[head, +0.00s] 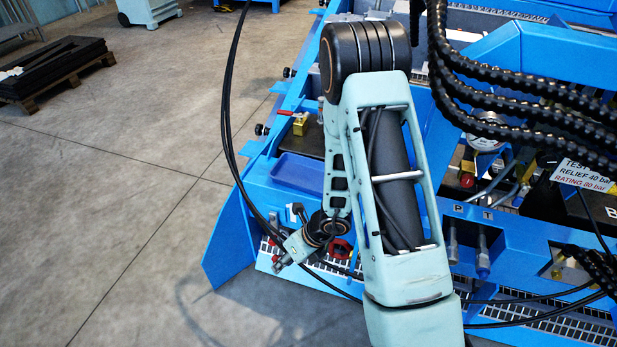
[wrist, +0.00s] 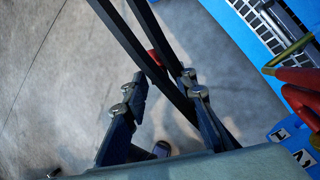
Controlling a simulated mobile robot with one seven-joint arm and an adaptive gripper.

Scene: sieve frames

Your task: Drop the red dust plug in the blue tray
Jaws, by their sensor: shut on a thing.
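My gripper (head: 281,260) hangs low at the front left corner of the blue bench. A small red piece, the red dust plug (head: 276,258), shows at its fingertips. In the wrist view the fingers of my gripper (wrist: 160,85) stand some way apart. The red plug (wrist: 154,57) shows as a small red patch there, partly hidden behind black hoses, and its contact with the fingers is hidden. The blue tray (head: 298,174) lies on the bench, above and slightly right of my gripper in the head view. Its visible part looks empty.
Black hoses (head: 228,130) loop past my gripper and cross the wrist view. A red ring (head: 341,247) is close right of my gripper. A brass block with a red handle (head: 299,124) stands behind the tray. Open concrete floor (head: 120,190) lies left.

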